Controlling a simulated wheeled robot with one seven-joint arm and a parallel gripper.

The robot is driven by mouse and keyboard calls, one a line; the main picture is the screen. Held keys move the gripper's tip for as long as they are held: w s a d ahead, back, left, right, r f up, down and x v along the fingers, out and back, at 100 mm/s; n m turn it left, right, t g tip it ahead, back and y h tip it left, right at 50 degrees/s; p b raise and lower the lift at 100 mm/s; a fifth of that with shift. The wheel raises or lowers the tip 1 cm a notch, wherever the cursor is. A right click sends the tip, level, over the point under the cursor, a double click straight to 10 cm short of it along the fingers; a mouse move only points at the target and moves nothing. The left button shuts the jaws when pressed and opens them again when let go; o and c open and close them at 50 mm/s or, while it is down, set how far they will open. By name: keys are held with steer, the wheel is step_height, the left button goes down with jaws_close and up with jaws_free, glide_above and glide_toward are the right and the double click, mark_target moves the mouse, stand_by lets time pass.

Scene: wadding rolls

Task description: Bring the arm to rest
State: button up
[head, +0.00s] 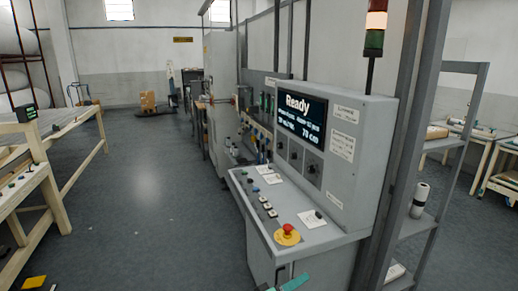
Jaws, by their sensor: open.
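My arm and gripper cannot be made out in the head view, the only view here. A grey control console (325,165) stands right of centre, with a lit screen (302,117) reading "Ready". A red emergency-stop button on a yellow base (287,235) sits on its sloped panel. A teal object (296,282) shows partly at the bottom edge in front of the console; I cannot tell what it is.
A wooden-framed bench (68,150) stands at the left. A yellow object (35,283) is cut off at the lower left. The floor (150,205) between bench and console is clear.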

steer(key=s+a+f+n+t+y, duration=0.1)
steer(key=s+a+f+y, duration=0.1)
steer(key=s+f, duration=0.45)
steer(key=s+a+f+n+t+y, duration=0.1)
steer(key=s+a+f+n+y, duration=0.2)
steer(key=f, duration=0.6)
steer(key=s+a+f+y, duration=0.2)
steer(key=s+f, duration=0.1)
steer(key=s, duration=0.4)
steer(key=s+a+f+y, duration=0.1)
steer(key=s+f+y, duration=0.1)
steer(key=s, duration=0.6)
steer(key=s+a+r+m+t+y, duration=0.1)
steer(key=s+a+y, duration=0.1)
steer(key=s, duration=0.5)
steer(key=s+a+r+m+t+y, duration=0.1)
steer(key=s+r, duration=0.1)
steer(key=s, duration=0.5)
steer(key=s+r+m+t, duration=0.1)
steer(key=s+r+m, duration=0.2)
steer(key=s+r, duration=0.9)
steer(key=shift+a, duration=0.2)
